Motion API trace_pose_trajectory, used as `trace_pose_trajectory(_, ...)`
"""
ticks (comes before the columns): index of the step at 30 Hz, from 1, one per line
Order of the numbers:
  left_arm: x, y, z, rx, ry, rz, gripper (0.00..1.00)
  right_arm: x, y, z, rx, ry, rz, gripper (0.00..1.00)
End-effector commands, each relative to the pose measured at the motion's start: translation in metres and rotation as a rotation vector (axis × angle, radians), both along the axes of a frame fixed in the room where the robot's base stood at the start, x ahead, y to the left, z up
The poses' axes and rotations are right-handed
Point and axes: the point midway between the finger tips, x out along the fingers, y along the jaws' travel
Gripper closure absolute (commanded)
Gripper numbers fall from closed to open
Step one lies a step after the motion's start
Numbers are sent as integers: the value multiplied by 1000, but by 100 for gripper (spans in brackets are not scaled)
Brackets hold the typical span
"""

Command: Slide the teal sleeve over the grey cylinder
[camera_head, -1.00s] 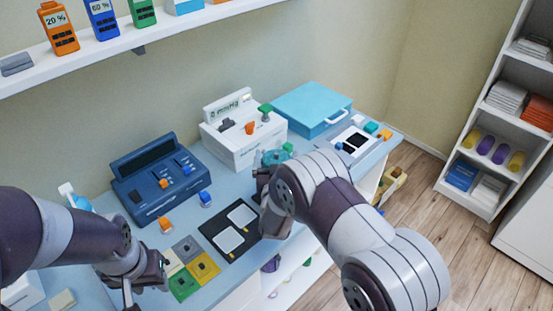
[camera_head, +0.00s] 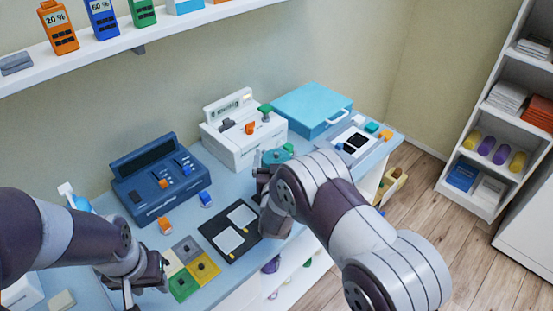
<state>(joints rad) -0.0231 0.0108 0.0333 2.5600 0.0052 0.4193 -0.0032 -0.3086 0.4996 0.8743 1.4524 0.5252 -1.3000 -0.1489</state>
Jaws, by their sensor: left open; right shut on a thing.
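A teal piece (camera_head: 275,157), which looks like the sleeve, shows just beyond my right gripper (camera_head: 264,178), in front of the white machine. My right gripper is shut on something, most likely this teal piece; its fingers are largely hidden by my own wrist. I cannot make out the grey cylinder; it may be hidden behind my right arm or inside the teal piece. My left gripper (camera_head: 139,294) is open, low at the left, over the table's front left part beside the coloured squares.
On the blue table stand a dark blue console (camera_head: 160,180), a white machine (camera_head: 240,130) and a light blue case (camera_head: 312,108). A black mat with two white pads (camera_head: 229,241) and coloured squares (camera_head: 183,286) lie in front. A shelf (camera_head: 140,40) hangs above.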

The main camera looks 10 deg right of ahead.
Motion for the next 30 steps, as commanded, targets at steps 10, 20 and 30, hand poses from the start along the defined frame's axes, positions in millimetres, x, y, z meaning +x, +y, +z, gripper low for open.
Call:
trace_pose_trajectory(10,0,0,-2,0,0,0,57,0,0,1,1,-2,0,85)
trace_pose_trajectory(20,0,0,-4,0,0,0,57,0,0,-1,0,-2,0,85)
trace_pose_trajectory(30,0,0,-9,0,0,0,57,0,0,-6,1,-2,0,85)
